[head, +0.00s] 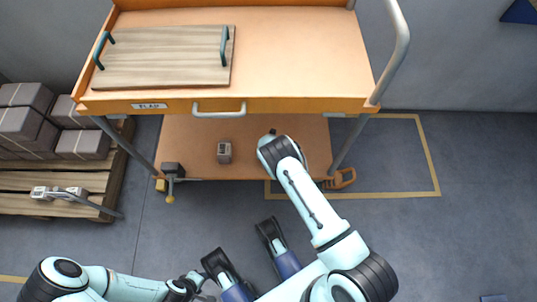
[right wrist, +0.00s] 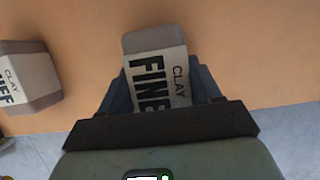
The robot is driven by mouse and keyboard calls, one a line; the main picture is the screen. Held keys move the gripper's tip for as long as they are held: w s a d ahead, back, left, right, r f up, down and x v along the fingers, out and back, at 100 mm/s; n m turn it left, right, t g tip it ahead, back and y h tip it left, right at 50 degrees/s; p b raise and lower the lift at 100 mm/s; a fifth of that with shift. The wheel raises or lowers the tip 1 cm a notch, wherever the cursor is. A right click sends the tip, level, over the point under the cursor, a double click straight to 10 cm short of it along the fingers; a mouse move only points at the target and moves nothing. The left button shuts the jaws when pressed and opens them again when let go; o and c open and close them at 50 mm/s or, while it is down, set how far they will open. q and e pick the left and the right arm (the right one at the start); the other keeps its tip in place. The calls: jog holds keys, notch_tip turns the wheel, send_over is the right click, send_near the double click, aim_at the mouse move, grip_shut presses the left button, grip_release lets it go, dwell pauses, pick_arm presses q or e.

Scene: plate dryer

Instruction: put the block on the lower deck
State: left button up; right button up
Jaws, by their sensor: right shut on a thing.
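The block, a grey clay block (right wrist: 150,42) with a white label reading CLAY FINE, is between the fingers of my right gripper (right wrist: 160,88) in the right wrist view. That gripper is shut on it, over the orange lower deck (right wrist: 255,55). I cannot tell whether the block touches the deck. In the head view my right arm reaches to the lower deck (head: 190,135); its gripper and block are hidden there. A second grey block (head: 224,152) stands on the deck, left of my arm, and shows in the right wrist view (right wrist: 28,75).
The upper deck (head: 290,60) overhangs the lower one and carries a wooden board (head: 165,60) with two handles. A pallet (head: 50,180) with several grey boxes (head: 25,110) stands at the left. The floor (head: 450,240) at right is mostly clear.

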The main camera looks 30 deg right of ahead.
pick_arm(q)
jog(key=shift+s+f, duration=0.3)
jog(key=shift+s, duration=0.15)
pick_arm(e)
jog(key=shift+w+f, duration=0.1)
jog(key=shift+f, duration=0.15)
jog(key=o, duration=1.6)
